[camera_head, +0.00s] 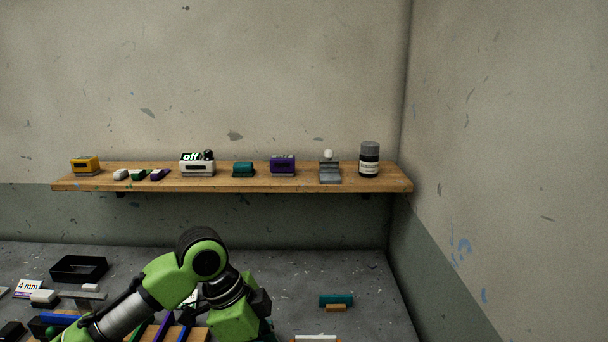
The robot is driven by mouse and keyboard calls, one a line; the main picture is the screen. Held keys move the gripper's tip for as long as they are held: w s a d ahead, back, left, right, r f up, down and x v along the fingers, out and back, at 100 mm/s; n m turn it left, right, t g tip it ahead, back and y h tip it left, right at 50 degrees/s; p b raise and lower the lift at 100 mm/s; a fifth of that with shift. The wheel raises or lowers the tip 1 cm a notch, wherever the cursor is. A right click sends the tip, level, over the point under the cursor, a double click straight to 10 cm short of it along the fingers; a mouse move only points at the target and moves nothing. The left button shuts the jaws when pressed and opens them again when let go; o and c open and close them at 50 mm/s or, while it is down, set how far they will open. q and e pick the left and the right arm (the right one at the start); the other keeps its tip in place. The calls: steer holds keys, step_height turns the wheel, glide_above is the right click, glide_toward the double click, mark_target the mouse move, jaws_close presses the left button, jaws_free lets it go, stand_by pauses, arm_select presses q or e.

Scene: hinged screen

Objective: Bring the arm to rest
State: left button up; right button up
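My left arm (165,281), green with a silver section, comes in from the lower left and bends at a dark round joint. Its end points down over the grey worktop (360,270). The dark parts of my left gripper (258,301) show at the bottom edge. Its fingertips are hidden or cut off, so I cannot tell whether it is open or holds anything. My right gripper is not in view.
A wooden shelf (225,184) on the back wall carries several small devices and a dark jar (369,160). A black tray (78,269) and a "4 mm" card (29,288) lie at left. A teal block (336,299) lies right of the arm. The right-hand worktop is mostly clear.

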arm_select(q)
steer(key=s+d+f+n+t+h, duration=0.1)
steer(key=s+d+f+n+t, duration=0.15)
steer(key=s+f+n, duration=0.7)
steer(key=s+a+f+n+t+y, duration=0.1)
steer(key=s+a+f+n+y, duration=0.2)
steer(key=s+a+f, duration=0.5)
steer(key=s+a+f+n+y, duration=0.25)
steer(key=s+a, duration=0.35)
steer(key=a, duration=0.4)
step_height(320, 180, down, 31)
steer(key=s+g+b, duration=0.1)
steer(key=b, duration=0.4)
steer(key=s+a+f+b, duration=0.1)
steer(key=s+f+b, duration=0.1)
steer(key=s+f, duration=0.7)
steer(key=s+a+f+g+b, duration=0.1)
steer(key=s+f+b, duration=0.2)
steer(key=s+f, duration=0.5)
step_height(320, 180, down, 5)
steer(key=shift+s+a, duration=0.15)
steer(key=shift+s, duration=0.2)
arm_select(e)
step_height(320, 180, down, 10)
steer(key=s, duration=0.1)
